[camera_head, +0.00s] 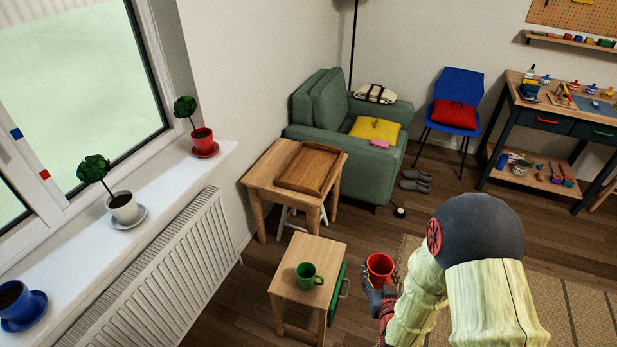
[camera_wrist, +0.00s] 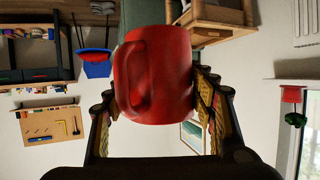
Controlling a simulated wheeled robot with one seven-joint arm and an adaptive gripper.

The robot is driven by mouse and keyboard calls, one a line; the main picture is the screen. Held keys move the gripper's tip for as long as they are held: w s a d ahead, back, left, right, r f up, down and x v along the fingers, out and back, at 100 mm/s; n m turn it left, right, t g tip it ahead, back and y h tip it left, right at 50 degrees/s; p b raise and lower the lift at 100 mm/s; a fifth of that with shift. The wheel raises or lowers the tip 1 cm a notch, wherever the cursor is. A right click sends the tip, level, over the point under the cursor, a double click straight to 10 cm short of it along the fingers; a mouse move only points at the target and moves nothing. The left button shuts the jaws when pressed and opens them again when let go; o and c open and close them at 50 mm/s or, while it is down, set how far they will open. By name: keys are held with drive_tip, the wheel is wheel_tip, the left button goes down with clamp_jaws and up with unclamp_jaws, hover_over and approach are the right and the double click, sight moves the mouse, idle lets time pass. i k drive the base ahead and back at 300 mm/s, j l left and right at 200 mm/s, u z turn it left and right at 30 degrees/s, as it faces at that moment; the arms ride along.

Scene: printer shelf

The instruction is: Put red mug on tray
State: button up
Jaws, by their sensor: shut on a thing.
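The red mug (camera_head: 379,267) is held in my gripper (camera_head: 383,290), to the right of the small wooden side table. In the wrist view the red mug (camera_wrist: 160,75) fills the middle, with its handle toward the left, and the fingers of my gripper (camera_wrist: 160,105) close on it from both sides. The brown wooden tray (camera_head: 309,167) lies on a wooden table farther back, beside the green armchair. The tray looks empty. My gripper is in front of the tray and to its right, apart from it.
The wooden table (camera_head: 259,180) bears the tray. A green armchair (camera_head: 306,110) stands behind. A windowsill with potted plants and a radiator (camera_head: 170,275) are at left.

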sight(314, 168)
drive_tip(key=u, duration=1.5)
drive_tip(key=i+l+u, duration=0.15)
drive_tip(key=l, duration=0.3)
drive_tip(key=i+l+u, duration=0.1)
drive_tip(key=l, duration=0.35)
drive_tip(key=i+l+u, duration=0.15)
drive_tip(key=l, duration=0.35)
drive_tip(key=l+u, duration=0.15)
drive_tip(key=l, duration=0.35)
drive_tip(key=i+l, duration=0.1)
drive_tip(key=l, duration=0.35)
drive_tip(key=i+l, duration=0.1)
drive_tip(key=l, duration=0.75)
drive_tip(key=i+l, duration=0.15)
drive_tip(key=l, duration=0.25)
